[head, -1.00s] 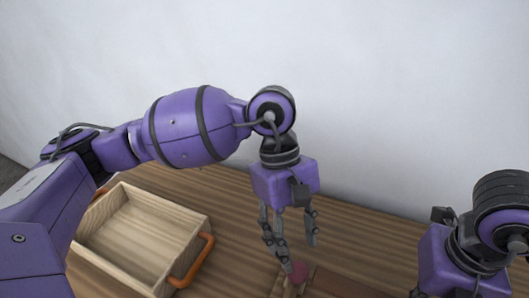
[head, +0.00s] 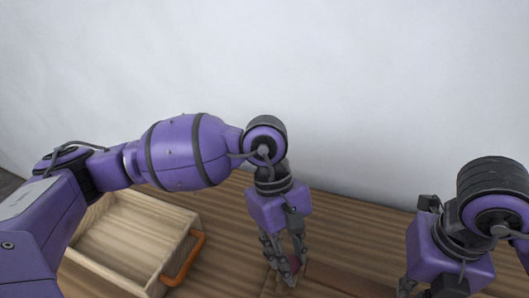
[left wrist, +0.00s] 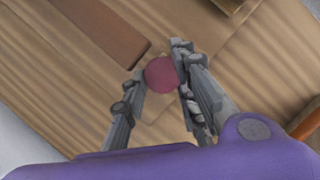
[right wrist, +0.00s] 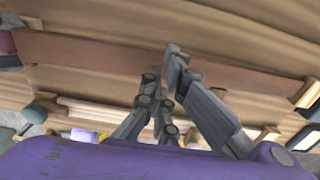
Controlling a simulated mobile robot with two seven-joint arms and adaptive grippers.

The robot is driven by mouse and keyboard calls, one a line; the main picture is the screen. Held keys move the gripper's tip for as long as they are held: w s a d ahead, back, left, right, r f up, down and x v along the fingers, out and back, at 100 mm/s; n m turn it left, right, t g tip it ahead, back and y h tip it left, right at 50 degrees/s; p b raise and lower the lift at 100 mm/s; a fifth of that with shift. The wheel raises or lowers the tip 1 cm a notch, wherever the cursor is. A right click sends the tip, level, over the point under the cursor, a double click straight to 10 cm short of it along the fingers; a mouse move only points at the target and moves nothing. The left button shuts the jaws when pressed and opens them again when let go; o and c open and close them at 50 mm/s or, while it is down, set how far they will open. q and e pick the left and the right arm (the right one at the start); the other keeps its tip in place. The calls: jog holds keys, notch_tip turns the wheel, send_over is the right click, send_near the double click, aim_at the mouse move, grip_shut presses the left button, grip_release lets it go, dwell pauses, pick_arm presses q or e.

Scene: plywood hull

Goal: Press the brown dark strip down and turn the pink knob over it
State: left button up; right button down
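The pink knob (left wrist: 160,74) sits between the fingers of my left gripper (left wrist: 161,66), which look closed against its two sides. It shows partly behind the fingers of my left gripper (head: 296,273) in the head view. The brown dark strip (left wrist: 105,30) begins just beside the knob. It runs across the right wrist view (right wrist: 100,50). My right gripper (right wrist: 166,66) has its fingers close together with nothing seen between them, and its tips overlap the strip's middle in that view. Whether they touch the strip is unclear.
A wooden tray (head: 188,219) with orange handles (head: 185,262) stands left of my left gripper on the wooden table (head: 345,220). A pale wall (head: 350,90) rises behind the table. Several blurred small items lie at the lower part of the right wrist view.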

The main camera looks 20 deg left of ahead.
pick_arm(q)
jog(key=shift+w+r, duration=0.1)
jog(key=shift+c, duration=1.2)
jog(key=shift+d, duration=0.1)
pick_arm(e)
jog(key=shift+f, duration=0.15)
pick_arm(q)
jog(key=shift+w+r, duration=0.1)
pick_arm(e)
jog(key=shift+f, duration=0.6)
jog(key=shift+f, duration=0.1)
